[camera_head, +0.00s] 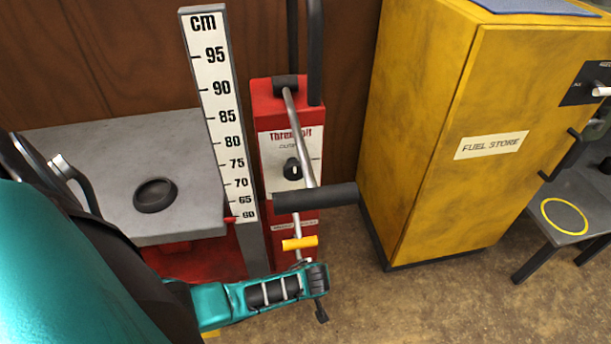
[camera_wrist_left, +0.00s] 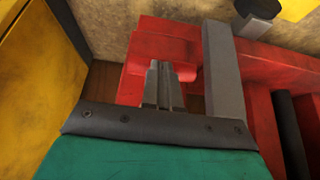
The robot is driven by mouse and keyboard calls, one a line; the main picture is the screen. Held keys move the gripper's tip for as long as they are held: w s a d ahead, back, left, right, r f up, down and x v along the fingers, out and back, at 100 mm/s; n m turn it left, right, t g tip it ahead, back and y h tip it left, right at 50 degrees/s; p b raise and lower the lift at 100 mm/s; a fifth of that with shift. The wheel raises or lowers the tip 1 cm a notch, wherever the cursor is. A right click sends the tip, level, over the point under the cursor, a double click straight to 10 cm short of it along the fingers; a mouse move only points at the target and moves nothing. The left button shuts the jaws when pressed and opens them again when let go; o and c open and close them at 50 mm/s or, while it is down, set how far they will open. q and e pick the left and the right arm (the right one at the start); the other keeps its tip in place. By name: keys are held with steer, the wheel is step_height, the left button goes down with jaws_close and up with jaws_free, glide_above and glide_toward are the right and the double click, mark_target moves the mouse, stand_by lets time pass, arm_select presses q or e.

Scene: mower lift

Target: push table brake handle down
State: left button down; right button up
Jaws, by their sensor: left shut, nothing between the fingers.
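A red lift unit (camera_head: 262,100) stands beside the centimetre scale. A metal rod with a black crossbar grip (camera_head: 315,198) runs down its front. A small yellow handle (camera_head: 299,242) sits below that grip; I cannot tell which of these is the brake handle. My teal left arm reaches in from the left, and its wrist is just below the yellow handle. In the left wrist view my left gripper (camera_wrist_left: 165,84) is shut and empty, its fingers in front of a red part (camera_wrist_left: 150,50). Any contact is unclear. My right gripper is not in view.
A grey lift table (camera_head: 110,205) with a black round recess lies left of the scale (camera_head: 215,90). A yellow fuel store cabinet (camera_head: 425,150) stands to the right. A grey bench (camera_head: 575,195) is at the far right. The floor before the cabinet is clear.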

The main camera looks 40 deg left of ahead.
arm_select(q)
steer(key=f, duration=0.1)
steer(key=f+b, duration=0.1)
steer(key=shift+w+a+f, duration=0.1)
steer(key=shift+a+f, duration=0.1)
steer(key=shift+f, duration=0.15)
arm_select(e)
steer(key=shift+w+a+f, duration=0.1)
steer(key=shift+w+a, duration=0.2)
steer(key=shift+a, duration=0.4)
arm_select(q)
steer(key=shift+b, duration=0.3)
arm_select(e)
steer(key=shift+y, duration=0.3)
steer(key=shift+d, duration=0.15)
